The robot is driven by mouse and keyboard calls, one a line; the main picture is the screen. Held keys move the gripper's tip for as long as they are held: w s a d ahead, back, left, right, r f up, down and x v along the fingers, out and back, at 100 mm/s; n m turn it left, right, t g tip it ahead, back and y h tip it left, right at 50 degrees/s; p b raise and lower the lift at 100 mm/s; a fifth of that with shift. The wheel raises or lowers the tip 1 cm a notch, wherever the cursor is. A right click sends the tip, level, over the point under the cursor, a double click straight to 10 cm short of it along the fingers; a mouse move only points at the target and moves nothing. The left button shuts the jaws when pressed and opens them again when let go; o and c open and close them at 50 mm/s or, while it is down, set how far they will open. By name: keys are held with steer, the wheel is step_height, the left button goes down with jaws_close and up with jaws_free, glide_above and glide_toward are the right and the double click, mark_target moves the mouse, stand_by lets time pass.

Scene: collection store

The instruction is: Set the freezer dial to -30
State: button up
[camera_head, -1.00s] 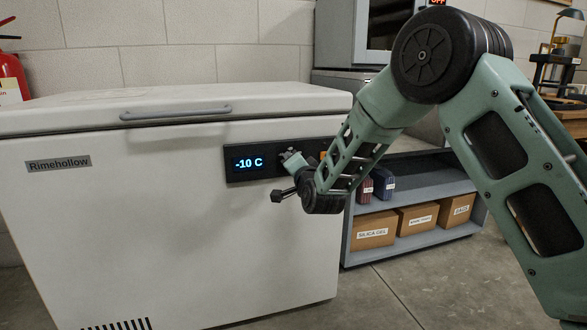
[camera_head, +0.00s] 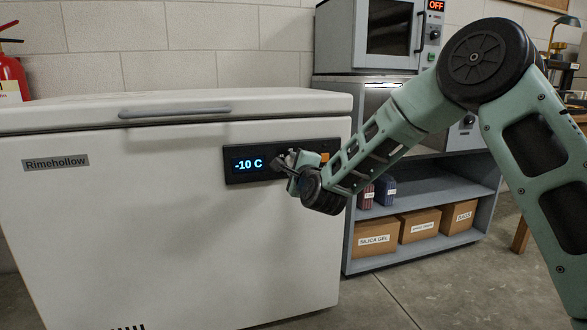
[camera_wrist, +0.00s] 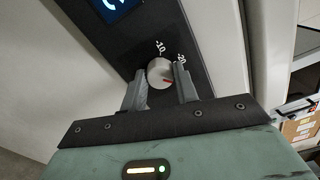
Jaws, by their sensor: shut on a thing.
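The white chest freezer (camera_head: 150,210) fills the left of the head view, its lid closed. Its dark control panel (camera_head: 232,171) has a lit display (camera_head: 248,164) reading -10 C. My gripper (camera_wrist: 160,82) is shut on the dial, one finger at each side. In the head view my gripper (camera_head: 283,163) is at the panel, right of the display, and hides the dial.
An orange switch (camera_head: 324,157) is on the panel just right of my gripper. Right of the freezer stands a grey shelf unit (camera_head: 415,244) with labelled boxes and an oven-like device (camera_head: 385,30) above. A fire extinguisher (camera_head: 12,75) is at far left. Floor in front is clear.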

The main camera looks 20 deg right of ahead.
steer(key=shift+f+m, duration=0.1)
steer(key=shift+m, duration=1.2)
steer(key=o, duration=1)
steer(key=shift+s, duration=0.1)
steer(key=s+p, duration=0.1)
steer(key=s, duration=0.4)
steer(key=s+p, duration=0.1)
steer(key=s, duration=0.5)
steer(key=s+p, duration=0.2)
steer(key=s, duration=0.4)
steer(key=shift+s+d, duration=0.15)
steer(key=shift+d, duration=0.2)
